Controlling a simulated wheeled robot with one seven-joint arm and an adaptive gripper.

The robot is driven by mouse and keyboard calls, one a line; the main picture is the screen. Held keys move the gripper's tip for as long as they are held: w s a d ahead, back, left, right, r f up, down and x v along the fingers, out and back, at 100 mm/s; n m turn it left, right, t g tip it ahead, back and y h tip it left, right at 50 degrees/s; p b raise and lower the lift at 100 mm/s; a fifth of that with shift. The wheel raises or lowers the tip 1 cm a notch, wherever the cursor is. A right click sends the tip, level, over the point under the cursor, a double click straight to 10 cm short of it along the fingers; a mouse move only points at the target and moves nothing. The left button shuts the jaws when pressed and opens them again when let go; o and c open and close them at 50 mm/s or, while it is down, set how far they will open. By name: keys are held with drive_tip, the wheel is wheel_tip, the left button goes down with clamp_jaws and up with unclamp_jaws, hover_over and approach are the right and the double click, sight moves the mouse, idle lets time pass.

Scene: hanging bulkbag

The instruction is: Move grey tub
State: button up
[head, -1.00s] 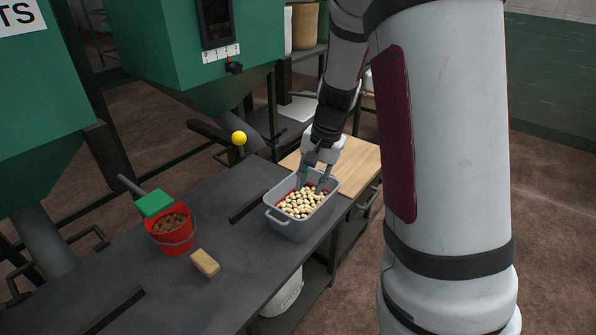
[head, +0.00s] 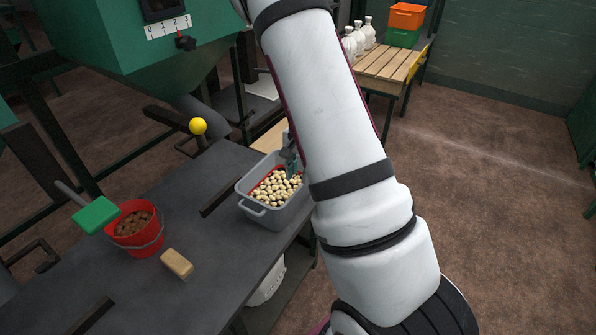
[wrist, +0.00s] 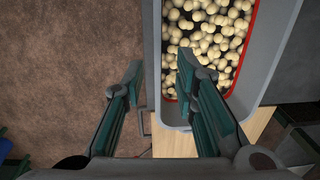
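The grey tub (head: 270,220) stands on the dark bench, full of pale round pieces, with a red line around its inside. In the head view my arm covers its right end. My gripper (head: 291,160) is at the tub's far right side and is partly hidden by my arm. In the wrist view the tub's wall (wrist: 152,45) runs up between the two fingers of my gripper (wrist: 160,72). One finger is outside the wall and one is over the inside. The fingers are apart, with a gap showing, so they look open and not clamped.
A red bucket (head: 138,243) of brown pieces, a green scoop (head: 96,215) and a tan block (head: 177,263) are left of the tub. A yellow ball knob (head: 198,126) stands behind. A slatted table (head: 385,66) with white bottles is at the back. Open floor lies right.

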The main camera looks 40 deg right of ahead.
drive_tip(key=b, duration=0.1)
approach(295, 214)
drive_tip(key=f, duration=0.5)
drive_tip(key=shift+w+d+f, duration=0.1)
drive_tip(key=shift+w+d, duration=0.15)
drive_tip(key=shift+w, duration=0.1)
clamp_jaws()
